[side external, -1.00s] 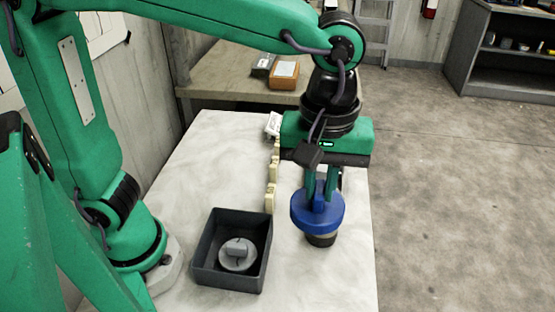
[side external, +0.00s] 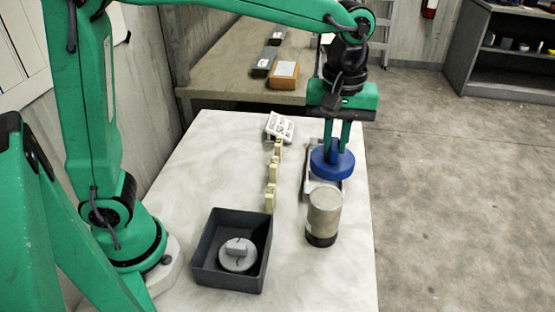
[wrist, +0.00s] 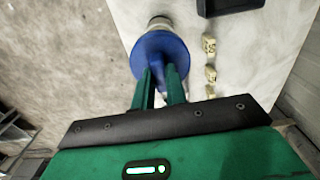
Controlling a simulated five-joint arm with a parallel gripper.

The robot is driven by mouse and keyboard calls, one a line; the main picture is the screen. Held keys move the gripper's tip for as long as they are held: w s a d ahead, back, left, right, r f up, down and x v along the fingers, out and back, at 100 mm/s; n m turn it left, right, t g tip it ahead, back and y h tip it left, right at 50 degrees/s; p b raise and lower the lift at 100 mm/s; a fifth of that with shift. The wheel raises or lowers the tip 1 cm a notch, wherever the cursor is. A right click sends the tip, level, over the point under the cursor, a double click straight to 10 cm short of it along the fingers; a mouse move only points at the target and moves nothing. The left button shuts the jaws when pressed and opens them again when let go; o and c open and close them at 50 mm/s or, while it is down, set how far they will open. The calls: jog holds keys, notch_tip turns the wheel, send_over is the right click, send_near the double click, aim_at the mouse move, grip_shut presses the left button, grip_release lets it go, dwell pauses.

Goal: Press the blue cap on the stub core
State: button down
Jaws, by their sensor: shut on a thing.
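The blue cap (side external: 332,163) is a round disc with a raised grip. My gripper (side external: 339,148) is shut on that grip and holds the cap in the air behind the stub core. The stub core (side external: 324,212) is a short tan cylinder with a dark lower end, standing upright on the pale table. Its top is bare, and the cap is apart from it. In the wrist view the cap (wrist: 163,54) fills the space ahead of my fingers (wrist: 161,75) and hides most of the core (wrist: 158,22).
A dark open box (side external: 208,248) at front left holds a grey round cap (side external: 238,255). Several cream blocks (side external: 271,170) stand in a row left of the core. A grey tray (side external: 309,183) lies behind it, partly hidden. A printed white card (side external: 280,127) lies at the back.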

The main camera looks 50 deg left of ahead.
aim_at(335, 143)
jog(key=shift+f, duration=1.45)
jog(key=shift+f, duration=0.15)
jog(key=shift+f, duration=2.4)
jog(key=shift+f, duration=1.2)
jog(key=c, duration=0.9)
grip_release()
jog(key=shift+o, duration=0.2)
jog(key=shift+r, duration=0.15)
jog(key=shift+r, duration=3.4)
